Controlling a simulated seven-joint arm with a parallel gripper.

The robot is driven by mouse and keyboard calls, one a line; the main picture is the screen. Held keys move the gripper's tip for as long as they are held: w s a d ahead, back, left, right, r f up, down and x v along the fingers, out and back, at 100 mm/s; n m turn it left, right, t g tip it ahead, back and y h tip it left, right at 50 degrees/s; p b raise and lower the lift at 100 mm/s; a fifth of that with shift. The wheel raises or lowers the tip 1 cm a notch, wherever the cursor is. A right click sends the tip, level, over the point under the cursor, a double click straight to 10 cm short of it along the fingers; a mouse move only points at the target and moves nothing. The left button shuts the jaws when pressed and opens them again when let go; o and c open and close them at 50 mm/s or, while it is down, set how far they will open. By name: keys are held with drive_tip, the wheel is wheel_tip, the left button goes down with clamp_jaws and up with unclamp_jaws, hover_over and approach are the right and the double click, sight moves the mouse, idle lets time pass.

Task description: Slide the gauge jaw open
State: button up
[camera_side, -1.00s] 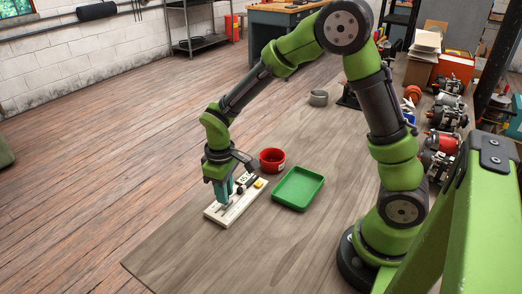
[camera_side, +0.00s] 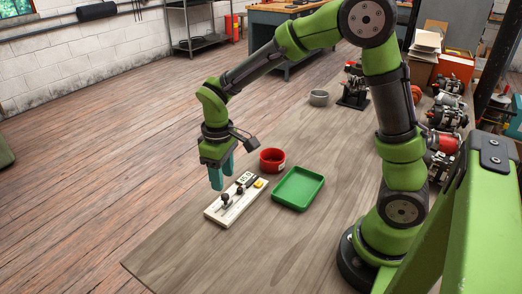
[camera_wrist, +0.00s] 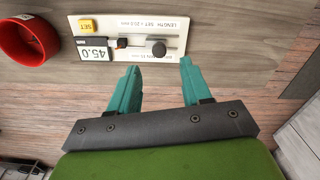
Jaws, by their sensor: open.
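The gauge (camera_side: 246,197) is a pale flat board lying on the bench. It carries two dark knobs: a larger round one (camera_side: 225,198) near its front-left end and a smaller one (camera_side: 239,190) nearer the display. In the wrist view the gauge (camera_wrist: 190,22) appears upside down. Its display (camera_wrist: 93,49) reads 45.0 beside a yellow SET button (camera_wrist: 88,26). The larger knob (camera_wrist: 157,48) stands apart from the smaller one (camera_wrist: 122,43). My gripper (camera_side: 221,178) is open and empty above the gauge. Its teal fingers (camera_wrist: 159,68) are spread, with the larger knob beyond the gap.
A red round bowl (camera_side: 272,161) stands behind the gauge, and it also shows in the wrist view (camera_wrist: 28,40). A green tray (camera_side: 298,188) lies to the right of the gauge. A grey round dish (camera_side: 319,98) sits farther back. The front bench is clear.

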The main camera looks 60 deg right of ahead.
sight(225, 195)
wheel_tip(225, 195, up, 12)
drive_tip(key=shift+f, duration=0.25)
